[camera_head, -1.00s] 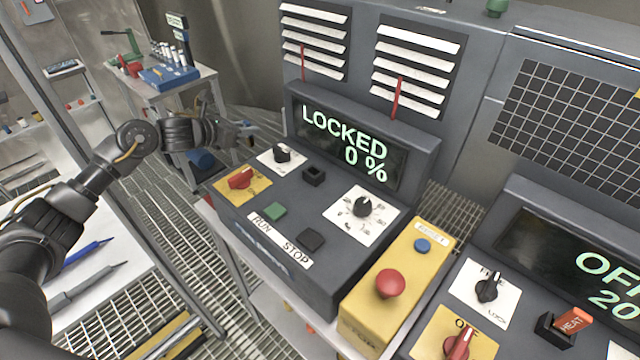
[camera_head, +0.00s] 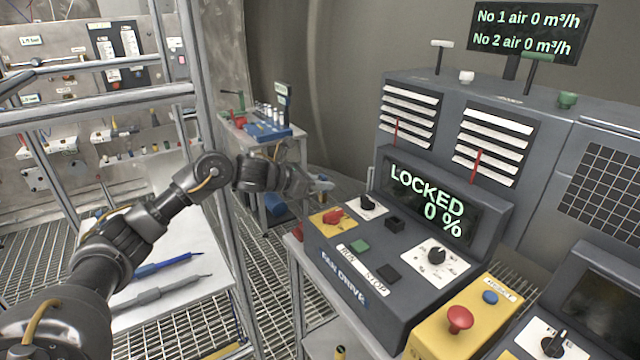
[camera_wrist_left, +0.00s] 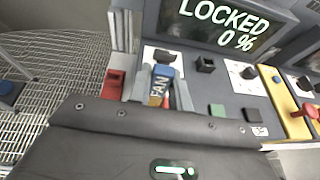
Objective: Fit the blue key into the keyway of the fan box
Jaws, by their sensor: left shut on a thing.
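The fan box (camera_head: 372,318) is a dark grey console marked FAN DRIVE. Its screen (camera_head: 428,203) reads LOCKED 0 %. The keyway looks to be the small black square socket (camera_head: 396,224) on its sloped top; it also shows in the left wrist view (camera_wrist_left: 205,65). My left gripper (camera_head: 322,186) is beside the box's back left corner, in the air. In the left wrist view the gripper (camera_wrist_left: 160,92) is shut on the blue key (camera_wrist_left: 163,76), which is lettered FAN. The key appears left of the socket and apart from it. My right gripper is out of view.
A yellow box with a red button (camera_head: 460,319) stands right. A white bench with tools (camera_head: 170,240) lies left.

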